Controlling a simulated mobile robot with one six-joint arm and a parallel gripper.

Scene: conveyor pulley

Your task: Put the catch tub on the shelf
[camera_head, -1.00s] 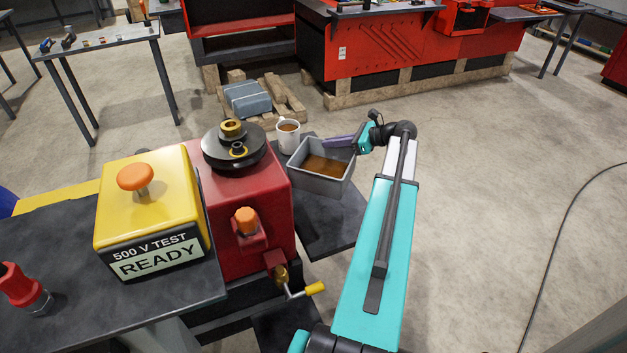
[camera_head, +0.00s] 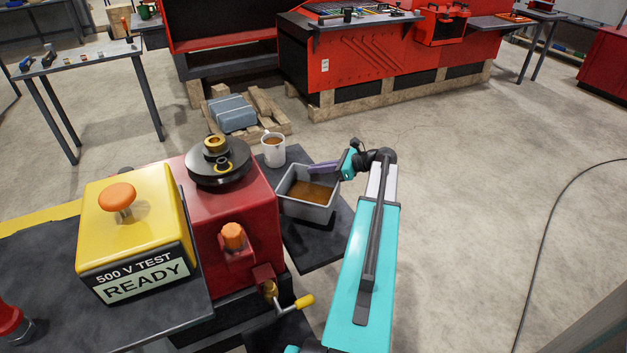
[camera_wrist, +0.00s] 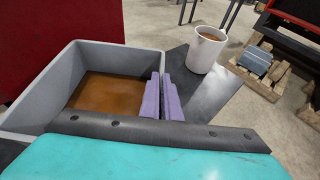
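The catch tub (camera_head: 306,210) is a grey open box with brown liquid in it, beside the red machine. It fills the left of the wrist view (camera_wrist: 35,98). My gripper (camera_head: 324,167) reaches it from the right; its purple fingers (camera_wrist: 161,97) straddle the tub's right wall, one inside and one outside, and look closed on it. The tub looks level over a dark grey plate (camera_head: 312,250), which may be the shelf. I cannot tell whether the tub touches the plate.
A white mug (camera_head: 272,151) of brown liquid stands on the plate behind the tub. The red machine (camera_head: 232,200) with a yellow-handled crank (camera_head: 302,302) is close on the left. A pallet with a grey-blue block (camera_head: 232,112) lies behind.

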